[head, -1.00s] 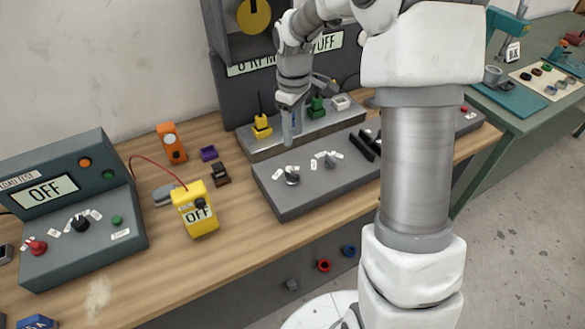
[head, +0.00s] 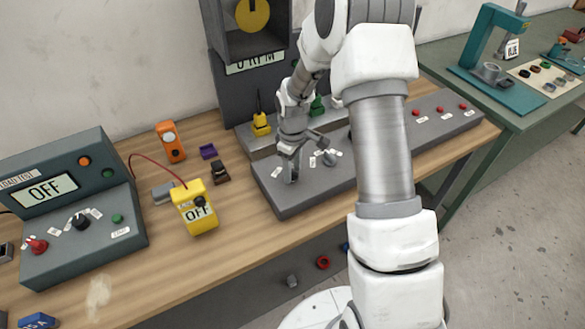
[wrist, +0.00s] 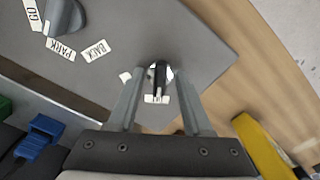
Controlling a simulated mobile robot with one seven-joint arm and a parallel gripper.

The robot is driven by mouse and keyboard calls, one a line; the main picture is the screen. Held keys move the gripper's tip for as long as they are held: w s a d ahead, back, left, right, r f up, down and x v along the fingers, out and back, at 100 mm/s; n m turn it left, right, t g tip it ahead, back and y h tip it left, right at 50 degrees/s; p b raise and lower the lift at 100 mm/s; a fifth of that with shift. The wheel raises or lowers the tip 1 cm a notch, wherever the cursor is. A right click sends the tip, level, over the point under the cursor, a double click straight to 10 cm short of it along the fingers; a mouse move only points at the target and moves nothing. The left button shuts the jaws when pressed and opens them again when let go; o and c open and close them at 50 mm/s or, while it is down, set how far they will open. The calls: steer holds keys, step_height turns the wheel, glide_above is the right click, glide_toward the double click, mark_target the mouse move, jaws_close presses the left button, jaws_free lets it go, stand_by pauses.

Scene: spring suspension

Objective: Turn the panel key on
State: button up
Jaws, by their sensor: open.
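The panel key (wrist: 157,76) is a small dark upright piece on a pale round base, with a white label beside it, on the grey sloped panel (head: 312,202). In the wrist view it stands between the two fingers of my gripper (wrist: 158,84), which are apart on either side of it. I cannot tell whether either finger touches it. In the head view my gripper (head: 291,176) is down at the panel's left end and hides most of the key. The label's text is too small to read surely.
A dark selector knob (wrist: 66,16) with labels reading GO, PARK and BACK sits near the key; it also shows in the head view (head: 330,158). A yellow meter reading OFF (head: 196,208) stands left of the panel. Red buttons (head: 440,108) line the panel's right end.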

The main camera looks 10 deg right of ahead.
steer(key=shift+c, duration=0.3)
jaws_close()
steer(key=m+b, duration=0.3)
steer(key=m, duration=0.2)
steer(key=shift+a+m, duration=0.1)
steer(key=shift+m, duration=0.2)
steer(key=m+b, duration=0.1)
steer(key=m, duration=0.5)
steer(key=shift+a+b, duration=0.15)
steer(key=shift+b, duration=0.2)
steer(key=shift+m, duration=0.3)
steer(key=shift+o, duration=0.3)
jaws_free()
